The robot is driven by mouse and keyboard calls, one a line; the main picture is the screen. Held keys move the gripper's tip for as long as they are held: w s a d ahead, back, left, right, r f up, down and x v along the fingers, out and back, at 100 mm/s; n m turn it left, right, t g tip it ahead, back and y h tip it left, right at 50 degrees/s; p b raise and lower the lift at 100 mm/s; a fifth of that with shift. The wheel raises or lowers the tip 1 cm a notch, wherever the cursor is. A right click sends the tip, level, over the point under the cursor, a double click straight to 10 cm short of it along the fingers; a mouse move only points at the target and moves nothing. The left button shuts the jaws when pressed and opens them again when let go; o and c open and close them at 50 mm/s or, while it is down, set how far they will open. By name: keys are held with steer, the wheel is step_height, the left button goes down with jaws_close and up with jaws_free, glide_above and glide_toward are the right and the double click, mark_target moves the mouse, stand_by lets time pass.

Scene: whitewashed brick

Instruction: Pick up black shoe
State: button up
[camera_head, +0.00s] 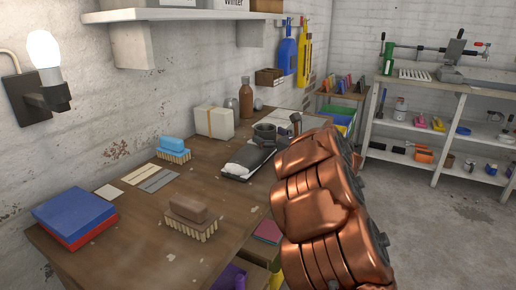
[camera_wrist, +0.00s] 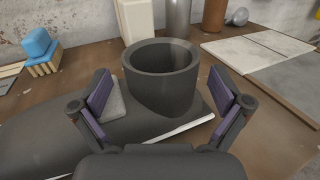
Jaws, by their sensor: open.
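The black shoe (camera_head: 249,159) stands sole down on the brown workbench (camera_head: 150,225), near its right edge. Its toe points toward the front left and its round ankle opening faces up. The wrist view shows the dark grey shoe (camera_wrist: 160,95) close up, with a thin pale sole edge and a grey patch beside the ankle. My gripper (camera_wrist: 160,92) is open. Its two purple-padded fingers are spread to the left and right of the ankle collar, with gaps on both sides. My gripper's body hides part of the shoe nearest the wrist camera.
A blue brush (camera_head: 174,150), a brown brush (camera_head: 190,218), flat strips and blue and red boxes (camera_head: 75,215) lie on the bench to the left. A white box (camera_head: 214,122) and a brown bottle (camera_head: 246,98) stand behind the shoe. Shelves (camera_head: 440,130) stand at right beyond open floor.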

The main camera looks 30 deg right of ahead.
steer(key=shift+c, duration=0.2)
steer(key=c, duration=1.4)
steer(key=shift+r, duration=0.1)
steer(key=shift+c, duration=0.2)
